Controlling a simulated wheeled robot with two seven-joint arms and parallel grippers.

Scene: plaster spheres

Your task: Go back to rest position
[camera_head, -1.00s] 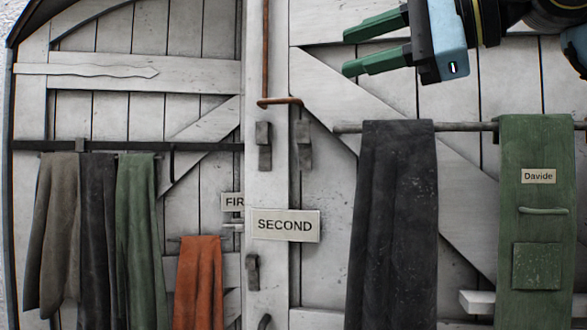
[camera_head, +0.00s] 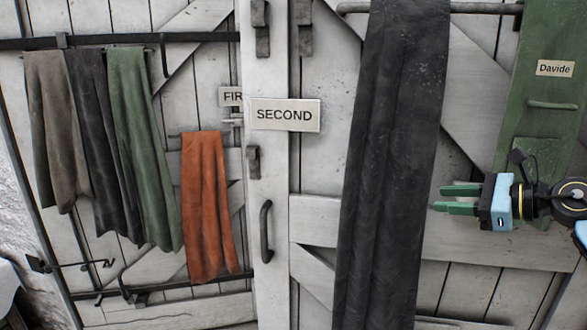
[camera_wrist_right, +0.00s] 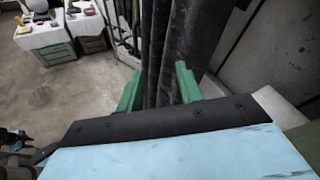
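My right gripper (camera_head: 445,199) is in the right half of the head view, in front of the white plank door. Its two green fingers are apart, with nothing seen held between them. The fingertips point left, close to the right edge of a long dark grey cloth (camera_head: 390,150); I cannot tell the exact gap in depth. In the right wrist view the open fingers (camera_wrist_right: 158,88) show with the dark cloth (camera_wrist_right: 172,45) beyond them. My left gripper is not in view.
A SECOND sign (camera_head: 286,115) marks the door post. Grey, black, green and orange cloths (camera_head: 205,205) hang at left. White-covered tables (camera_wrist_right: 85,25) stand across the floor in the wrist view.

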